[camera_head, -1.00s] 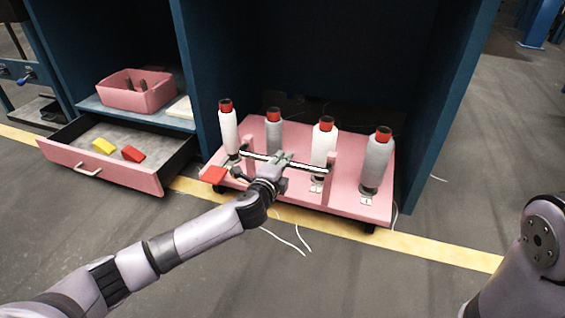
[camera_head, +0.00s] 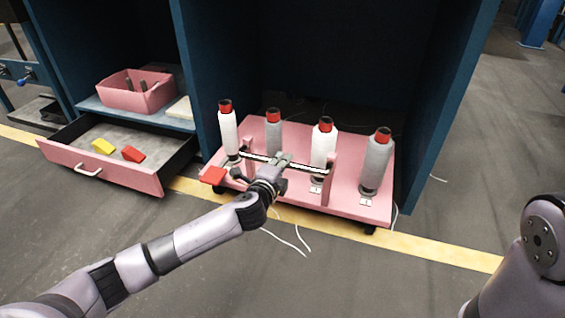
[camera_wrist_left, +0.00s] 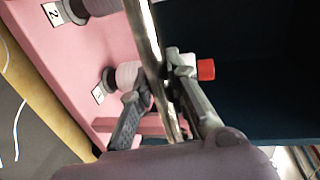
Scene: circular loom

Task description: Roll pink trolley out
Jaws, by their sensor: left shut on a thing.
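The pink trolley (camera_head: 350,204) stands in the lower bay of the blue cabinet, its front edge near the yellow floor line. It carries several white and grey bobbins with red tops, such as the grey bobbin (camera_head: 376,160) at the right. A metal handle bar (camera_head: 310,168) runs between two pink posts at its front; the bar also crosses the left wrist view (camera_wrist_left: 148,45). My left gripper (camera_head: 281,162) is shut on the handle bar, with its fingers on either side of it in the wrist view. My right gripper is out of view; only part of that arm shows.
An open pink-fronted drawer (camera_head: 105,178) with a yellow and a red block juts out at the left. A pink bin (camera_head: 136,92) sits on the shelf above it. White cords (camera_head: 290,240) lie on the floor before the trolley. The front floor is otherwise clear.

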